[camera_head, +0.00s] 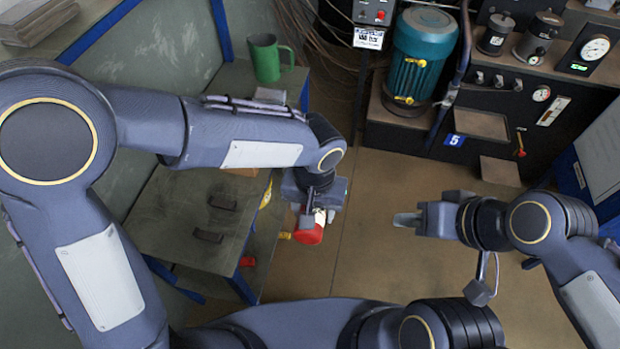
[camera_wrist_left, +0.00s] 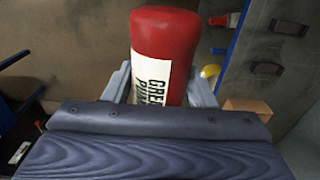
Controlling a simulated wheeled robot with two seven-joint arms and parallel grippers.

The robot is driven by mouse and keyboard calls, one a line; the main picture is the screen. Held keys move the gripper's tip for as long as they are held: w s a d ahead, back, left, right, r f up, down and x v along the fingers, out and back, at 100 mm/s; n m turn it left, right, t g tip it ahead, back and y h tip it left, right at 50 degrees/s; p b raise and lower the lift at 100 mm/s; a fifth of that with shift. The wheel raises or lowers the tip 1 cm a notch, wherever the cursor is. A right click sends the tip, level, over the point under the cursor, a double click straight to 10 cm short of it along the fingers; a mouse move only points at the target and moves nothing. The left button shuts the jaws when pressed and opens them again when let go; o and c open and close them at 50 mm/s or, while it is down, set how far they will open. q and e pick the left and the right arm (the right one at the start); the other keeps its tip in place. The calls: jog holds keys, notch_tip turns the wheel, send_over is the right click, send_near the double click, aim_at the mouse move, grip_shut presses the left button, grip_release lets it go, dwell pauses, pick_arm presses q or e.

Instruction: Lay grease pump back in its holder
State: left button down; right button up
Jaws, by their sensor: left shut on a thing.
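The grease pump (camera_wrist_left: 165,45) is a red cylinder with a white label reading "GREA... PUM...". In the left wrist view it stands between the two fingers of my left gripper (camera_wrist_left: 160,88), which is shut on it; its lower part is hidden. In the head view the red end of the pump (camera_head: 310,235) shows below my left gripper (camera_head: 318,212), beside the bench's right edge. My right gripper (camera_head: 408,220) is over the floor at the right, away from the pump, and its finger gap is not clear. I cannot make out the holder for certain.
A grey-green bench (camera_head: 165,215) with drawer handles is left of the pump. A green mug (camera_head: 266,58) stands on a surface farther back. A teal motor (camera_head: 420,55) and a black control panel (camera_head: 490,110) are at the back right. The floor (camera_head: 385,185) between my grippers is clear.

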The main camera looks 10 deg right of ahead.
pick_arm(q)
jog(key=shift+w+a, duration=0.15)
jog(key=shift+w, duration=0.1)
jog(key=shift+w+a, duration=0.15)
jog(key=shift+a, duration=0.15)
jog(key=w+a+f+b, duration=0.1)
jog(key=w+a+f, duration=0.1)
jog(key=a, duration=0.6)
jog(key=w+a+f+b, duration=0.1)
jog(key=w+a+f, duration=0.2)
jog(key=a+f, duration=0.2)
jog(key=w+a+f+b, duration=0.1)
jog(key=w+a+f, duration=0.2)
jog(key=a, duration=0.7)
jog(key=shift+a+f, duration=0.35)
jog(key=shift+f, duration=0.25)
jog(key=shift+f+b, duration=0.75)
jog(key=shift+b, duration=0.1)
jog(key=shift+f+b, duration=0.55)
jog(key=shift+f, duration=0.05)
jog(key=c, duration=0.5)
grip_release()
